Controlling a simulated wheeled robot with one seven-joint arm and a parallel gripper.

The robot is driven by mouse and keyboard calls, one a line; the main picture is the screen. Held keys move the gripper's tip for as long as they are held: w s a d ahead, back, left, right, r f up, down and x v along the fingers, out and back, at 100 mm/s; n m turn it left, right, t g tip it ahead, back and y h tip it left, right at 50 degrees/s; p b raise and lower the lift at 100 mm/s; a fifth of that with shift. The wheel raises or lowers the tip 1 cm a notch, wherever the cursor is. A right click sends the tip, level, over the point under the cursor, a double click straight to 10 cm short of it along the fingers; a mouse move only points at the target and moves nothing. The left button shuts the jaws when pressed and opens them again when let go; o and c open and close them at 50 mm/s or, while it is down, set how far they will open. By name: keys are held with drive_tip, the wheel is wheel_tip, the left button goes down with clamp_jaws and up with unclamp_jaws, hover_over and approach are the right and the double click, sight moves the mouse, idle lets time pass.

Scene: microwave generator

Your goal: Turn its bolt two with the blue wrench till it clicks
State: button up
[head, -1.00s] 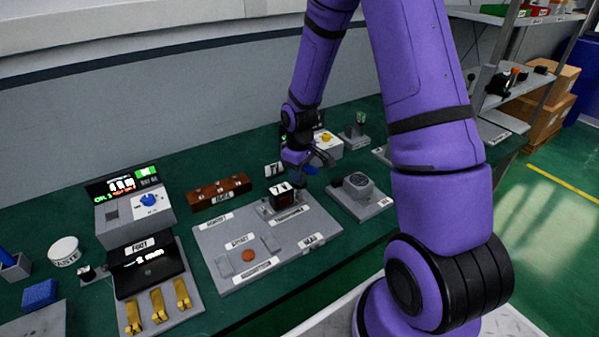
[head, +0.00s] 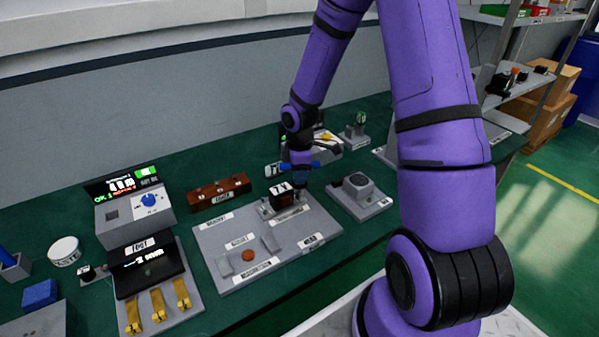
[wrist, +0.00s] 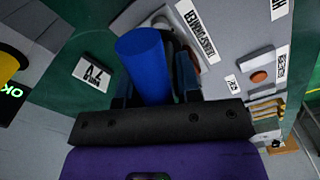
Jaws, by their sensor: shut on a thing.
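My gripper (head: 300,168) is shut on the blue wrench (wrist: 143,62), whose thick blue handle sticks out between the fingers in the wrist view. In the head view the wrench (head: 314,164) lies crosswise in the jaws, above the right rear of a grey base plate (head: 215,240). A dark block with a white label (head: 280,195) stands on that plate, just in front and left of my gripper. The wrench's working end and bolt two are hidden or too small to tell, so I cannot see whether they touch.
A brown rack (head: 220,192) stands behind the plate. A grey console with a blue knob (head: 148,200) and lit display is at left. A grey fixture with a round top (head: 357,185) is close on the right. Green bench shows between them.

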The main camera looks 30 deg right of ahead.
drive_tip(key=n, duration=0.4)
drive_tip(key=shift+n, duration=0.3)
drive_tip(key=m, duration=0.4)
drive_tip(key=shift+m, duration=0.3)
drive_tip(key=shift+m, duration=1)
drive_tip(key=n, duration=0.3)
drive_tip(key=shift+f, duration=0.1)
